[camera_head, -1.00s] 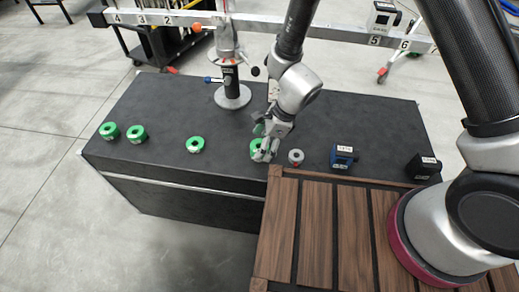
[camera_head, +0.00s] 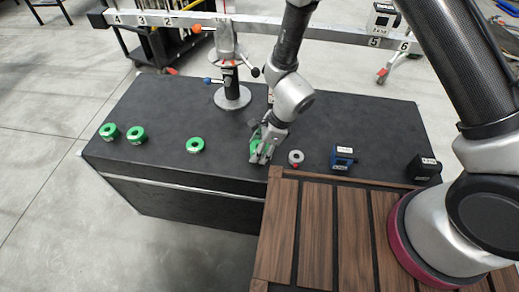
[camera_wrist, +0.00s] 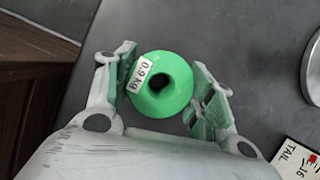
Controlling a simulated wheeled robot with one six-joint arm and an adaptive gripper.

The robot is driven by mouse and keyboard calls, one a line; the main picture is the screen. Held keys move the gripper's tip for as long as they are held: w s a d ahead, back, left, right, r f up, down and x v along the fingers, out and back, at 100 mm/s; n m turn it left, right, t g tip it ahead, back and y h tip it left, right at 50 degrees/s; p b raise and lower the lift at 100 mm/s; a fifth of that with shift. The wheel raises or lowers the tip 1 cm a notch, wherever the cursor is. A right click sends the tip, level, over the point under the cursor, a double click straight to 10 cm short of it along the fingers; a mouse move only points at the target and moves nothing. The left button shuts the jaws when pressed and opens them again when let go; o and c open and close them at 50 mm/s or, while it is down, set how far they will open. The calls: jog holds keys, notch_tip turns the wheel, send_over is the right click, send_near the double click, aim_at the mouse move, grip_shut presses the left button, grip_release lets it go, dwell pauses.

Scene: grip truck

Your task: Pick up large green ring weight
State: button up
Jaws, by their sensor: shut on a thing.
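My gripper (camera_head: 262,150) is at the front middle of the black table (camera_head: 165,110), shut on a green ring weight (camera_head: 255,146). The fingers hide much of this ring in the head view. In the wrist view the ring (camera_wrist: 176,68) sits between the two green-padded fingers of my gripper (camera_wrist: 163,78), with its dark hole and a white "0.9 kg" label showing. Whether it is clear of the table I cannot tell. Other green rings lie to the left: one alone (camera_head: 195,145) and a pair, its right one (camera_head: 136,134) and left one (camera_head: 109,131).
A small grey ring (camera_head: 296,157), a blue block (camera_head: 343,157) and a black block (camera_head: 424,167) stand right of my gripper. A post on a round base (camera_head: 232,97) and a numbered beam (camera_head: 285,31) are behind. A wooden slatted deck (camera_head: 317,220) is in front.

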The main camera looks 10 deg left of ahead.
notch_tip(320, 180, up, 18)
jog(key=shift+f, duration=0.2)
dwell(1.2)
